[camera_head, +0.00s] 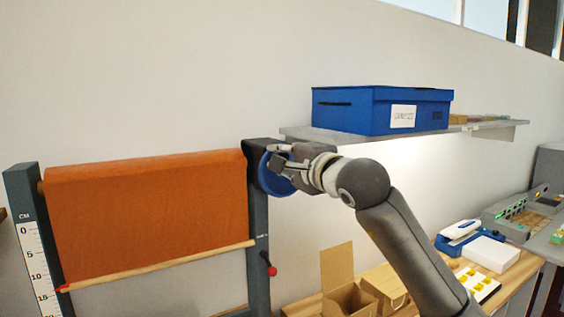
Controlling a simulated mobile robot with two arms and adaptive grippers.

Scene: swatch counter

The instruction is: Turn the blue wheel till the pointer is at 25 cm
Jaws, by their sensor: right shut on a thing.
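The blue wheel (270,183) sits at the top of the right post of a roller frame. My right gripper (279,160) is shut on the wheel's rim and hides part of it. An orange cloth (150,215) hangs from the top roller, with a wooden bar (165,267) along its lower edge. The red pointer (63,288) is at the bar's left end, beside the white cm scale (37,265). It stands between the 10 and 15 marks. The scale below about 15 is cut off by the picture's edge. My left gripper is not in view.
A small red-knobbed lever (270,269) sticks out from the right post. A blue box (381,110) stands on a wall shelf (490,131) just above my right gripper. An open cardboard box (345,285) and a blue-and-white device (460,235) are on the wooden counter below.

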